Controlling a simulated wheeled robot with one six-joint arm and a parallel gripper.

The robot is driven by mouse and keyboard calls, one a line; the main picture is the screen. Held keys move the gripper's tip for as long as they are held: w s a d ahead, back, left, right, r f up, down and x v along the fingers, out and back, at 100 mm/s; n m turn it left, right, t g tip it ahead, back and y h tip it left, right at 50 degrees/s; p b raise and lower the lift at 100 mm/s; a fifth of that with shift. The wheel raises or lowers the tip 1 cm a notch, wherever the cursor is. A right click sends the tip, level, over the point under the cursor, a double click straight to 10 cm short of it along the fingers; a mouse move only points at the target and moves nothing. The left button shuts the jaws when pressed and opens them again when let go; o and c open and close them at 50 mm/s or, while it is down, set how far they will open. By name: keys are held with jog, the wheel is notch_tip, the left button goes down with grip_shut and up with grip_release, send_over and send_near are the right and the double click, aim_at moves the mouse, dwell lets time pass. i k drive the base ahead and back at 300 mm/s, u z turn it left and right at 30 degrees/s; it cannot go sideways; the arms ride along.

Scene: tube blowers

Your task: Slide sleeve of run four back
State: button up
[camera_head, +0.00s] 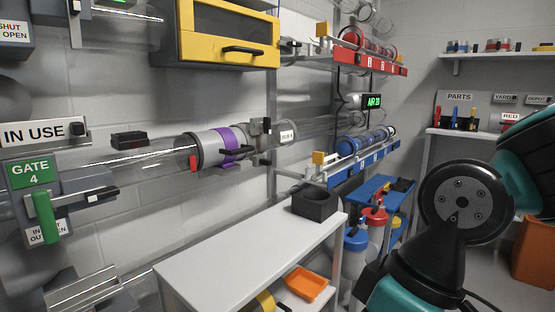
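A clear tube runs along the wall from the green GATE 4 plate (31,172) on the left. A grey sleeve (209,148) with a purple band (231,143) sits around this tube. A red tab (194,164) shows at the sleeve's left end, and a metal clamp-like fitting (257,138) is at its right. A small white label (288,135), its text hard to read, is further right on the line. Only teal and black links of my arm show, at the right, well apart from the sleeve. My gripper's fingers are not visible.
A white bench (235,248) stands below the sleeve, with a black open box (314,203) on it. An orange tray (306,284) is underneath. A yellow-framed cabinet (228,35) hangs above. A blue rack (365,163) juts out at the right. An IN USE sign (36,133) is left.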

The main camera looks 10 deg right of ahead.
aim_at(254, 134)
jog(key=z, duration=0.1)
jog(key=i, duration=1)
jog(key=u, duration=0.3)
